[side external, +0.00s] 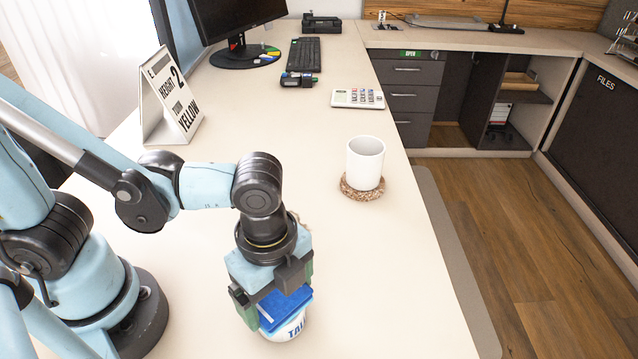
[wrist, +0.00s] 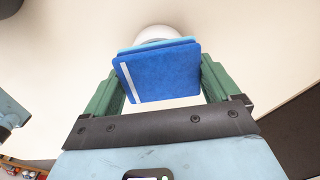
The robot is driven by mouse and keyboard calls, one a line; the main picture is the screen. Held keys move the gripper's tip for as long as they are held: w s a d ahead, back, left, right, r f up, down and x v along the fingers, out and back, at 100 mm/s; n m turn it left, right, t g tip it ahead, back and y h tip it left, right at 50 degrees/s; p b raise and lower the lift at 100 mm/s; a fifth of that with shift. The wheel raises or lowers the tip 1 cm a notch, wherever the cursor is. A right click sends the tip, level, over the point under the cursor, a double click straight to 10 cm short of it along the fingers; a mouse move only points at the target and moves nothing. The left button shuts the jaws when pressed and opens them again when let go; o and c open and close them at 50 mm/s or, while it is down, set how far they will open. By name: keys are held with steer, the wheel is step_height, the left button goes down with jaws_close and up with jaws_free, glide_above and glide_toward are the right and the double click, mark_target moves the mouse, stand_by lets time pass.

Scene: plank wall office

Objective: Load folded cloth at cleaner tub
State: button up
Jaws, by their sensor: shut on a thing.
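A blue folded cloth (side external: 284,306) is held between the green fingers of my gripper (side external: 277,297). In the wrist view the cloth (wrist: 158,75) shows as a flat blue square with a pale stripe, and my gripper (wrist: 160,85) is shut on its sides. A white tub (side external: 291,328) with blue lettering is directly below the cloth. In the wrist view only a white rounded part of the tub (wrist: 155,33) shows past the cloth. The cloth hides the tub's top, so I cannot tell whether they touch.
A white mug (side external: 365,160) stands on a cork coaster (side external: 362,190) to the right. A folded sign (side external: 172,103), calculator (side external: 358,98), keyboard (side external: 304,54) and monitor (side external: 236,15) are farther back. The desk (side external: 400,270) right of the tub is clear up to its edge.

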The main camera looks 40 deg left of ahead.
mark_target(277, 294)
steer(key=shift+r, duration=3.5)
